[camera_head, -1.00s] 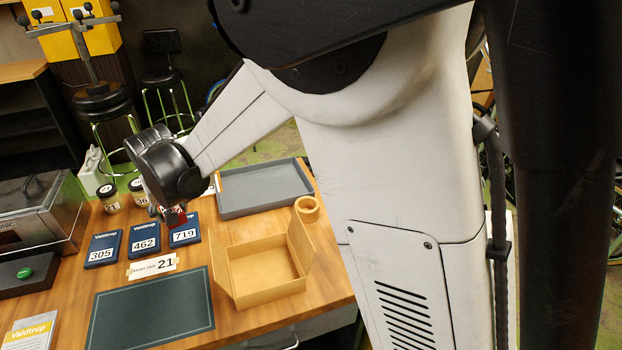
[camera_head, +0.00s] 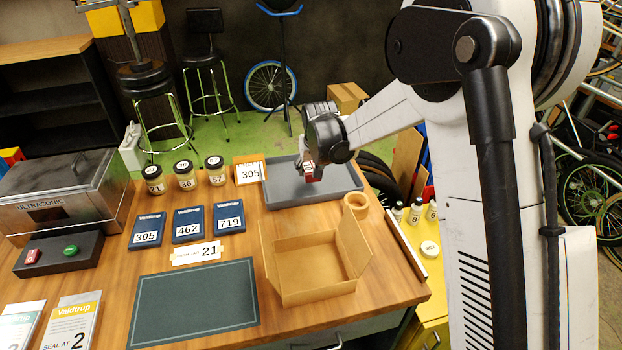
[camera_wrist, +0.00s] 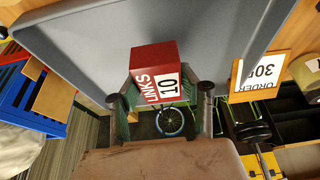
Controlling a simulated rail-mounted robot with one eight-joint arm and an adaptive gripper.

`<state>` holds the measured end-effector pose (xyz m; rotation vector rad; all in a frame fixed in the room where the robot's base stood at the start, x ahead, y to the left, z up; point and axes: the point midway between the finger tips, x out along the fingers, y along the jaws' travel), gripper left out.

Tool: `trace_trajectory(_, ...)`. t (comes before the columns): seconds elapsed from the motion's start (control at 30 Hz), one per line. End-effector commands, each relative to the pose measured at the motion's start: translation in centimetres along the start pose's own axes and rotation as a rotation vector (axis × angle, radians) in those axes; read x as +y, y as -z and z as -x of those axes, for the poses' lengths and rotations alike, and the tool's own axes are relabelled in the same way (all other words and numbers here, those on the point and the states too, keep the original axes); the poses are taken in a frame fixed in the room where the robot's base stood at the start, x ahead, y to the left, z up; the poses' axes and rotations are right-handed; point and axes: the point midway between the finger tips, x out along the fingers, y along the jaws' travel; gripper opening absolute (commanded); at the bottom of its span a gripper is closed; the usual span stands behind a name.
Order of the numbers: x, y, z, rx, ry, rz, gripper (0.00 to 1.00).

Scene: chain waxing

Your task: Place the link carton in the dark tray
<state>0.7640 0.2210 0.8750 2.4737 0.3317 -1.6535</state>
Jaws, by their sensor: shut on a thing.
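The link carton is a small red box with a white label. In the wrist view the carton (camera_wrist: 152,62) reads "LINKS" and "10" and sits between the two fingers of my gripper (camera_wrist: 160,98). The fingers are shut on it. The tray's floor and rim (camera_wrist: 85,35) show behind the carton. I cannot tell whether the carton touches the tray floor.
An order card "305" (camera_head: 250,172) stands left of the tray. Several jars (camera_head: 185,176) and blue boxes (camera_head: 188,225) lie further left. A dark mat (camera_head: 195,305) lies at the front.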

Motion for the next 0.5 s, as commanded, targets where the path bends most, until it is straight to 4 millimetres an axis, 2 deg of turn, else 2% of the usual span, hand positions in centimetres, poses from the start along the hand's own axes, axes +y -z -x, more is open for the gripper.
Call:
trace_trajectory(0.3, 0.0, -1.3, -3.4, 0.000, 0.000, 0.000, 0.15)
trace_trajectory(0.5, 0.0, -1.5, -3.6, 0.000, 0.000, 0.000, 0.15)
